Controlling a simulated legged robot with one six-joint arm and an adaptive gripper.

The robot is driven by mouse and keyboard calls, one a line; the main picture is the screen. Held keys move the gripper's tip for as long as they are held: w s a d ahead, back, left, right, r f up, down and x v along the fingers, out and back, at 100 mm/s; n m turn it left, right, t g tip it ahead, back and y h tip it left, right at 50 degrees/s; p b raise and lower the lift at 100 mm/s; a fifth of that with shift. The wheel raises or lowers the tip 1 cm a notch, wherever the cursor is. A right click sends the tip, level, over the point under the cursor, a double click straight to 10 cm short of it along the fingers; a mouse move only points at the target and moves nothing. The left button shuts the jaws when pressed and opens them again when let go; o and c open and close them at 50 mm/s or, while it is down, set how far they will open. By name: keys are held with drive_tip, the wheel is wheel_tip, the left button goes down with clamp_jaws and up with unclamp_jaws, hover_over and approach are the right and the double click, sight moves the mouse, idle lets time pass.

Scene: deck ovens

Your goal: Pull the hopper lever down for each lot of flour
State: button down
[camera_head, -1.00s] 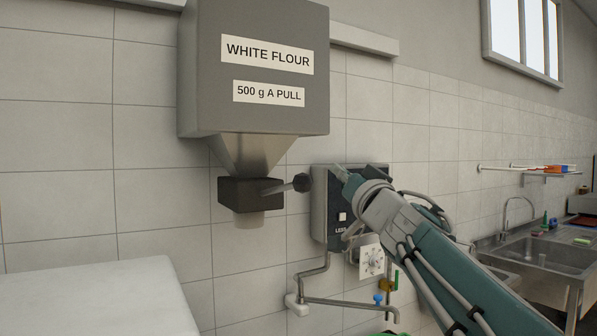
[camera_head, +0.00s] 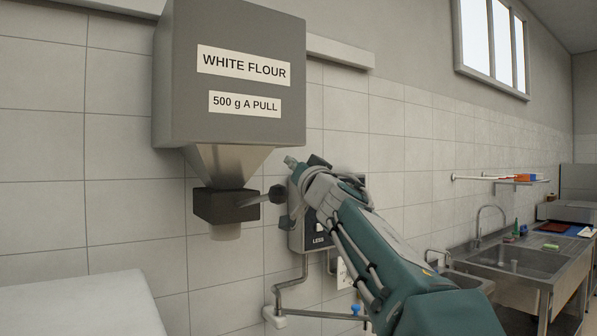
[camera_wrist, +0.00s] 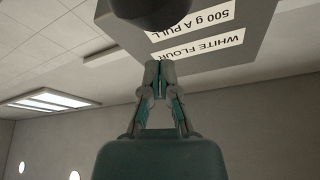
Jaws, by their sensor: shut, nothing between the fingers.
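The grey flour hopper (camera_head: 235,125) hangs on the tiled wall, labelled "WHITE FLOUR" and "500 g A PULL". Under its funnel is a dark valve block (camera_head: 225,205) with a pale spout (camera_head: 225,232). The lever (camera_head: 262,199) sticks out to the right from the block and ends in a dark round knob (camera_head: 278,194). My gripper (camera_head: 290,161) is just above and right of the knob in the head view. In the wrist view my gripper (camera_wrist: 160,66) is shut and empty. A dark rounded shape, probably the knob (camera_wrist: 150,8), fills the top edge there, in front of the hopper (camera_wrist: 215,50).
A grey wall box (camera_head: 297,235) with pipes (camera_head: 285,290) below it sits behind my arm. A white surface (camera_head: 80,305) is at the lower left. A steel sink (camera_head: 515,258) and a wall shelf (camera_head: 500,179) stand to the right.

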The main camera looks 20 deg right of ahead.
sight(286, 191)
drive_tip(key=shift+a+f, duration=0.25)
drive_tip(key=shift+f, duration=0.35)
drive_tip(key=shift+a+f, duration=0.25)
drive_tip(key=shift+f, duration=0.4)
drive_tip(key=shift+a+f, duration=0.25)
drive_tip(key=shift+f, duration=0.35)
drive_tip(key=shift+f, duration=0.15)
